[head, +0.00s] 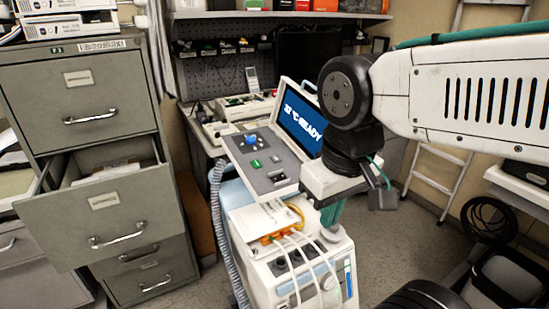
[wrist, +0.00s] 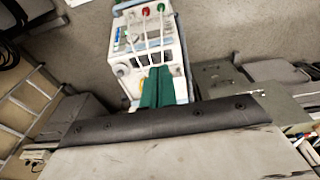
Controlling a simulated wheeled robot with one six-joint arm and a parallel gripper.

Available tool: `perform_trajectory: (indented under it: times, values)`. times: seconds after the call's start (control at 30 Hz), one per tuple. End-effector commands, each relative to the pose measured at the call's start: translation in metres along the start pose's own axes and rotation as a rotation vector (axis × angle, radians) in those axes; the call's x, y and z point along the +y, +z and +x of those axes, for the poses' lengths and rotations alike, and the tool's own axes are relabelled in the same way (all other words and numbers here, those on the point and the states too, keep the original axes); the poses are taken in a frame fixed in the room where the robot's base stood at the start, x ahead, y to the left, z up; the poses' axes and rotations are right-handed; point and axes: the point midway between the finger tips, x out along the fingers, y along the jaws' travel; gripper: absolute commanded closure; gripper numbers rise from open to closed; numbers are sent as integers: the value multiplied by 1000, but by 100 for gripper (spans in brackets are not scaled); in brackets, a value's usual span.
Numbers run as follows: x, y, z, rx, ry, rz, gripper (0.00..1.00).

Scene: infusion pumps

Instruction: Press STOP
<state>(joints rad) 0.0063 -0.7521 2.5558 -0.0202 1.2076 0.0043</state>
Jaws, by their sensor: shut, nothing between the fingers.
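A white and pale blue machine (head: 290,255) stands in the middle of the head view. Its tilted screen (head: 299,118) reads "32 °C READY". Its sloped grey control panel (head: 240,155) carries a blue knob (head: 251,141), a green button (head: 256,163) and small dark controls. I cannot read a STOP label on any of them. My gripper (head: 329,218) has green fingers, closed together and empty, pointing down at the right of the panel, over the machine's lower front part. In the wrist view the shut fingers (wrist: 157,85) overlap the machine body (wrist: 145,50); whether they touch it is unclear.
A grey filing cabinet (head: 80,95) with an open drawer (head: 105,200) stands at the left. A corrugated hose (head: 222,225) hangs on the machine's left side. White cables run down its front. A ladder (head: 437,180) leans at the right. A shelf (head: 280,15) spans the back.

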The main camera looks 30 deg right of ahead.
Motion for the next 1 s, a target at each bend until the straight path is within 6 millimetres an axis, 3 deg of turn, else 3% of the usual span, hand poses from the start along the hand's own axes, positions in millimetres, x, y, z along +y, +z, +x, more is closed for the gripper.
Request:
perform_trajectory:
  times: [0.17,0.27,0.4,0.5,0.6,0.7,0.77,1.0]
  values:
    - [38,-54,1,117,140,1,100]
    - [73,-108,-1,239,268,-33,100]
    - [121,-196,-6,432,429,-159,100]
    - [144,-262,-2,574,494,-319,100]
    - [152,-315,11,693,489,-506,100]
    - [149,-348,32,776,427,-677,100]
    - [145,-359,45,808,380,-759,100]
    - [134,-369,71,859,258,-913,100]
